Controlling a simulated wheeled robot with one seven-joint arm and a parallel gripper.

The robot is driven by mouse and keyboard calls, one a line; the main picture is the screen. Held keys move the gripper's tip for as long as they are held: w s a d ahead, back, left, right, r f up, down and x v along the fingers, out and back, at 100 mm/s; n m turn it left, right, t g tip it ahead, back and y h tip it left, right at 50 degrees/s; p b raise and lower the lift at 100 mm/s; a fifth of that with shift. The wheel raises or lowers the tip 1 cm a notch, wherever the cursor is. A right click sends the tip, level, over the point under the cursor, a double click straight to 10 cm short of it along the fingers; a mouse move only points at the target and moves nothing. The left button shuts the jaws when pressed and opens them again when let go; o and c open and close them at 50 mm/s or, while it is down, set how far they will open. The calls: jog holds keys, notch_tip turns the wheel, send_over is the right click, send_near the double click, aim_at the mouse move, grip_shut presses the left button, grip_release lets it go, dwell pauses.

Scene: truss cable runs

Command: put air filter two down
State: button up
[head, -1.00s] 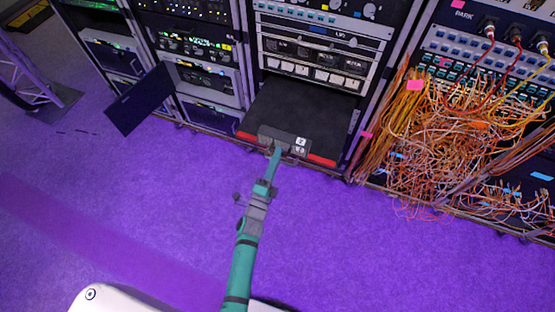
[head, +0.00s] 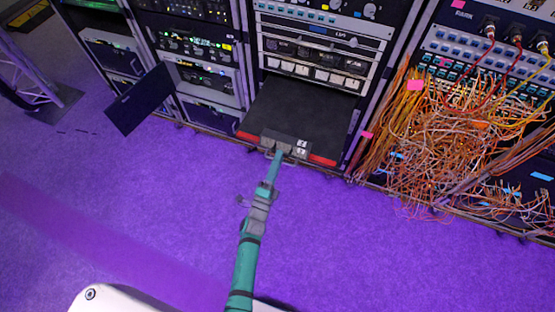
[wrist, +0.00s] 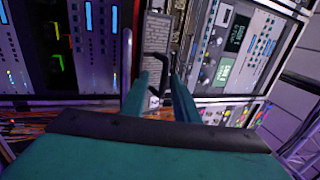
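A dark grey block with white marked labels (head: 300,146) sits at the front edge of a black slab (head: 300,112) low in the middle rack; I take it for air filter two, though its label is too small to read surely. In the wrist view a grey mesh-like panel (wrist: 157,42) with a black bracket handle (wrist: 158,60) stands ahead. My gripper (head: 280,153) is at the front of the block. In the wrist view my gripper (wrist: 160,82) has its fingers apart, one on each side of the handle. I see no clear grip on it.
Red strips (head: 322,161) edge the slab's front. A tangle of orange cables (head: 440,140) spills from the right rack to the floor. A dark panel (head: 139,99) sticks out at the left rack. The purple floor (head: 130,200) in front is clear.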

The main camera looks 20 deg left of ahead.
jog(key=shift+s+a, duration=0.1)
jog(key=v, duration=1.3)
jog(key=s+d+r+n+g, duration=0.2)
jog(key=s+d+r+n, duration=0.5)
jog(key=s, duration=0.4)
jog(key=s+d+r+n+g, duration=0.3)
jog(key=s+d+r+n, duration=0.5)
jog(key=s+d+n, duration=0.1)
jog(key=shift+s+d+n+g+y, duration=0.3)
jog(key=shift+s+d+n+y, duration=0.1)
jog(key=shift+s+n, duration=0.55)
jog(key=shift+s+d+r+n, duration=0.1)
jog(key=shift+s+r+n, duration=0.2)
jog(key=shift+r+n, duration=0.05)
grip_shut()
